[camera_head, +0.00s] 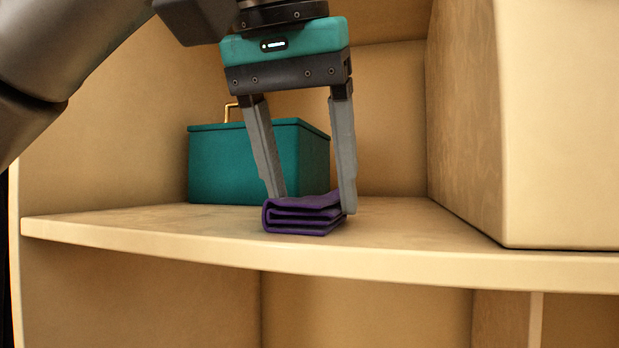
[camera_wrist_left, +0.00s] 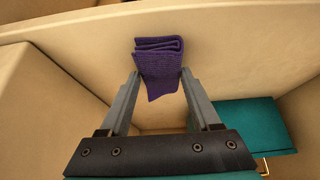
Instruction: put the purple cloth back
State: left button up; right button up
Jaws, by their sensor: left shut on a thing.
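The purple cloth (camera_head: 302,215) is folded into a small layered stack. In the head view it rests on the wooden shelf (camera_head: 150,232), close to the front edge. My left gripper (camera_head: 312,203) reaches down from above, with one finger at each side of the cloth, and is shut on it. In the left wrist view the cloth (camera_wrist_left: 160,64) sits between the fingertips of the left gripper (camera_wrist_left: 160,80) and extends past them. My right gripper is not in view.
A teal box (camera_head: 245,165) with a gold handle stands on the shelf behind the cloth, to the left. A large wooden block or panel (camera_head: 560,130) bounds the right side. The shelf's left front is clear. Open compartments lie below.

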pick_arm(q)
jog(key=o, duration=1.3)
jog(key=v, duration=1.2)
jog(key=shift+r, duration=0.1)
